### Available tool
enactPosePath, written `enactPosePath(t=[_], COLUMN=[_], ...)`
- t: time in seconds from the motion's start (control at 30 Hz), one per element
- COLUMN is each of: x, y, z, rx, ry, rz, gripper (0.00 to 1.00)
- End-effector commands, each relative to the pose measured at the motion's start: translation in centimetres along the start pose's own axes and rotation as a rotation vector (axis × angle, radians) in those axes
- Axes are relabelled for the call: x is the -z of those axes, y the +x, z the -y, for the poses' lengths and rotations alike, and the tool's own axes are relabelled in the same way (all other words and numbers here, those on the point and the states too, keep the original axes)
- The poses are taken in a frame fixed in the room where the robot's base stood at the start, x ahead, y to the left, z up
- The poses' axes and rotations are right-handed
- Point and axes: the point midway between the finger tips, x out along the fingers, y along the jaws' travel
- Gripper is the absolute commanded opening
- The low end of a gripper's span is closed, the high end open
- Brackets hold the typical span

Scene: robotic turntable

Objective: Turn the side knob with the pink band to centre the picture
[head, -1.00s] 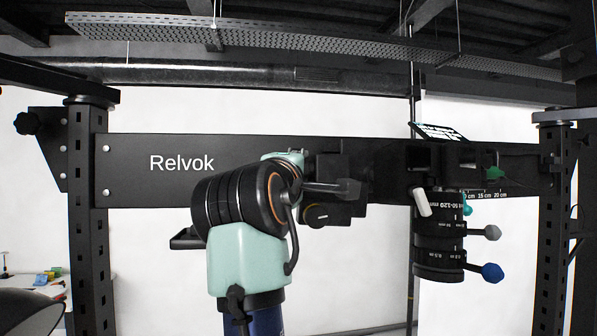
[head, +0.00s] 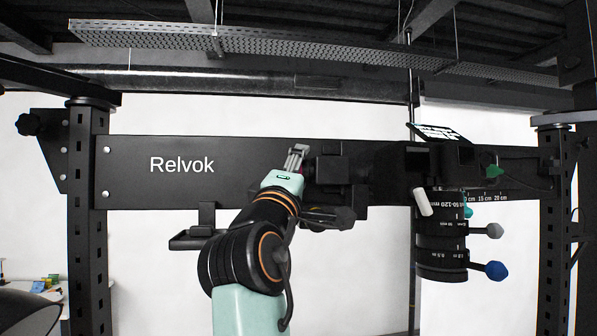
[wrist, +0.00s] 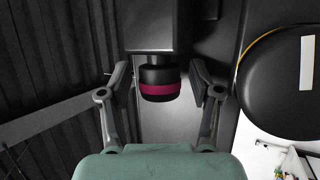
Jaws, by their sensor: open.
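The side knob (wrist: 159,77) is a short black cylinder with a pink band (wrist: 160,89), seen in the wrist view. It sticks out of a dark box-shaped housing (wrist: 155,25). My gripper (wrist: 160,82) is open, with one finger on each side of the knob and a gap on both sides. In the head view my gripper (head: 297,157) is raised in front of the beam, at the left side of the black housing (head: 327,165). The knob cannot be made out clearly there.
A large round black part with a yellow rim and white mark (wrist: 285,85) lies close to the right of my gripper in the wrist view. In the head view, a lens unit (head: 441,240) with grey and blue knobs hangs at the right. A small tray (head: 195,240) is below the beam.

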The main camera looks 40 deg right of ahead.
Motion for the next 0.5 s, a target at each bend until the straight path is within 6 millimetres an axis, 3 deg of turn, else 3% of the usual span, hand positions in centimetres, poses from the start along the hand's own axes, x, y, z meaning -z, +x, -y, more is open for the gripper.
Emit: enactPosePath(t=[0.17,0.5], x=[0.1,0.1], y=[-0.9,-8.8], z=[0.0,0.1], rx=[-0.001,-0.001], ry=[0.001,0.002], rz=[-0.001,-0.003], gripper=[0.64,0.64])
